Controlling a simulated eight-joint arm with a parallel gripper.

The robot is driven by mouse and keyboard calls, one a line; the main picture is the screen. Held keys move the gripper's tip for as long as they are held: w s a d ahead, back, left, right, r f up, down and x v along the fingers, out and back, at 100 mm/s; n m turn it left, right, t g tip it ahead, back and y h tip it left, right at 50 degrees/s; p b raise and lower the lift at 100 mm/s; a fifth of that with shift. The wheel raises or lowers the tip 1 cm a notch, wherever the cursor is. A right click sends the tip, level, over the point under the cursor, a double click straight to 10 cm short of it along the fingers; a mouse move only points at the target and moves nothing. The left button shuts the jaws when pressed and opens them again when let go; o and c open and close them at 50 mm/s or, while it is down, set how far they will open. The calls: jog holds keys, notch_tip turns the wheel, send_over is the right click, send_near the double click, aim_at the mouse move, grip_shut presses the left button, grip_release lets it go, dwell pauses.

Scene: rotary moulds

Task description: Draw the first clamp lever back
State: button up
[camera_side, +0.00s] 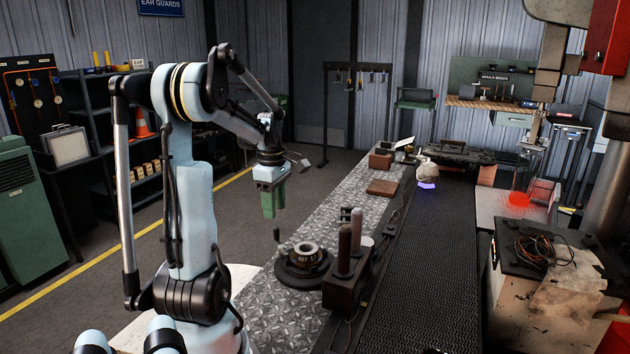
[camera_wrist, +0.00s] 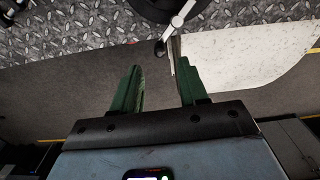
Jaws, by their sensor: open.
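The rotary mould (camera_side: 303,258) is a dark round base with a pale ring in its middle, on the near part of the tread-plate bench. A clamp lever with a black knob (camera_side: 277,235) stands up at its left side. In the wrist view the lever shows as a pale metal arm (camera_wrist: 178,21) ending in a dark knob (camera_wrist: 160,49); part of the dark round base (camera_wrist: 150,8) is cut off by the top edge. My gripper (camera_side: 269,214) has green fingers pointing down, above and left of the mould. In the wrist view my gripper (camera_wrist: 157,72) is open and empty, with the knob beyond its fingertips.
A dark block with upright posts (camera_side: 346,280) stands just right of the mould, beside the black conveyor belt (camera_side: 430,260). A brown block (camera_side: 382,188) lies farther along the bench (camera_side: 345,205). Open floor lies left of the bench.

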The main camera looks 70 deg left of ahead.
aim_at(276, 229)
jog(key=shift+f, duration=3.6)
grip_shut()
